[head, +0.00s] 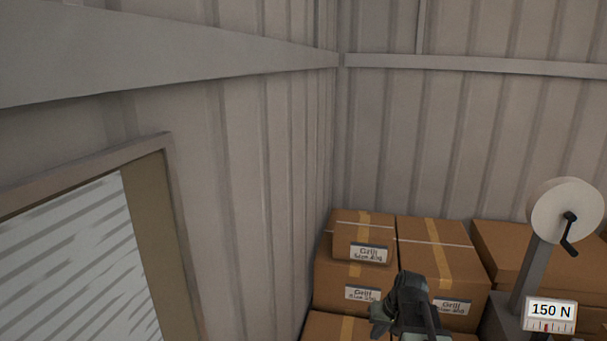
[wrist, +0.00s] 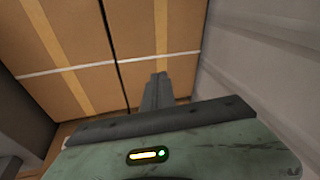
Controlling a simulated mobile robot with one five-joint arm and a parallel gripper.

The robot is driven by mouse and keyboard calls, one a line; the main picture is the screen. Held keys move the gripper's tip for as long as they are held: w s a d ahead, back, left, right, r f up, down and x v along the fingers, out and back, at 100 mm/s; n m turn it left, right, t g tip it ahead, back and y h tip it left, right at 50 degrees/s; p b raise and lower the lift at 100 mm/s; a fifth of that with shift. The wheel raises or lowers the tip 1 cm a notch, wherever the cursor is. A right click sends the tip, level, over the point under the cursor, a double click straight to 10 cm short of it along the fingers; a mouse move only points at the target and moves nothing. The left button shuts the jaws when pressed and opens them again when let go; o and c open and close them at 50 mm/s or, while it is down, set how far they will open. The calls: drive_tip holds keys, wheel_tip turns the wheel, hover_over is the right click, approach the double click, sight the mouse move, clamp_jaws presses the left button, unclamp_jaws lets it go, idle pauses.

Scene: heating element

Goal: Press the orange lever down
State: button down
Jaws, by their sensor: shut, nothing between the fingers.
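No orange lever shows in either view. My gripper (wrist: 158,78) shows in the wrist view with its dark grey fingers together, shut and empty, in front of cardboard boxes. In the head view my gripper (head: 408,286) is at the bottom, right of the middle, seen in front of the boxes. I cannot tell whether it touches them.
Stacked cardboard boxes (head: 435,250) with "Grill" labels fill the corner. A grey stand with a white disc (head: 565,210) and a black crank (head: 569,234) is at the right. A "150 N" display (head: 549,312) is below it. A framed opening (head: 70,250) is at the left.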

drive_tip(key=s+a+f+n+g, duration=0.15)
drive_tip(key=s+a, duration=0.25)
drive_tip(key=a, duration=0.7)
drive_tip(key=s, duration=0.1)
drive_tip(key=s+g+h, duration=0.1)
drive_tip(key=s, duration=0.1)
drive_tip(key=s+d+h, duration=0.1)
drive_tip(key=s, duration=0.1)
